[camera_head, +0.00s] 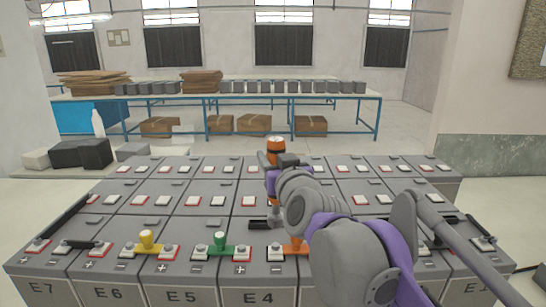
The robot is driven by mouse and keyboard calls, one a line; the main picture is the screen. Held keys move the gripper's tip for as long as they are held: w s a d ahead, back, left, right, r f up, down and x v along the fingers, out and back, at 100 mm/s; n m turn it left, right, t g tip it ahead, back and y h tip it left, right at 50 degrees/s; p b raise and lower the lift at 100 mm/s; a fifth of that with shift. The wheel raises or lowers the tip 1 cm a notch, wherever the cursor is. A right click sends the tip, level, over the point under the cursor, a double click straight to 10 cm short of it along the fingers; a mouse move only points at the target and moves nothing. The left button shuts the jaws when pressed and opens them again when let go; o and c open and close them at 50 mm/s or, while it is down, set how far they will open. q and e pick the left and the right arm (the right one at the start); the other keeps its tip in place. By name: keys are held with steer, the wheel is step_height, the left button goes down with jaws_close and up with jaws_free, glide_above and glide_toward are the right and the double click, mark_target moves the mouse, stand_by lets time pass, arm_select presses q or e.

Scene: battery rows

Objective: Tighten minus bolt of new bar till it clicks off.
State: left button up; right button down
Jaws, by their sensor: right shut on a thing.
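My right gripper (277,160) is shut on an upright tool with an orange and dark top (275,144). It holds the tool above the battery rows, behind the front row's E4 block. The tool's lower end is hard to make out. An orange bar (294,247) lies at the front edge, right of E4's minus mark, its right end hidden by my right arm. A white terminal (276,247) is at its left end. A green bar (213,249) and a yellow bar (148,243) join terminals farther left. Which bar is new cannot be told. My left gripper is out of view.
Rows of grey battery blocks (179,291) fill the foreground. Black bars (66,217) lie near the left edge. My right arm covers the front right blocks. A long table (228,97) with boxes stands at the back.

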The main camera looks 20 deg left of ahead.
steer(key=shift+w+f, duration=0.1)
steer(key=shift+f, duration=0.2)
steer(key=shift+f+b, duration=0.35)
steer(key=shift+f, duration=3.2)
stand_by(1.1)
steer(key=shift+f, duration=0.2)
stand_by(1.3)
steer(key=shift+r, duration=0.1)
steer(key=shift+r+p, duration=0.45)
steer(key=shift+r, duration=2.15)
steer(key=shift+f, duration=0.15)
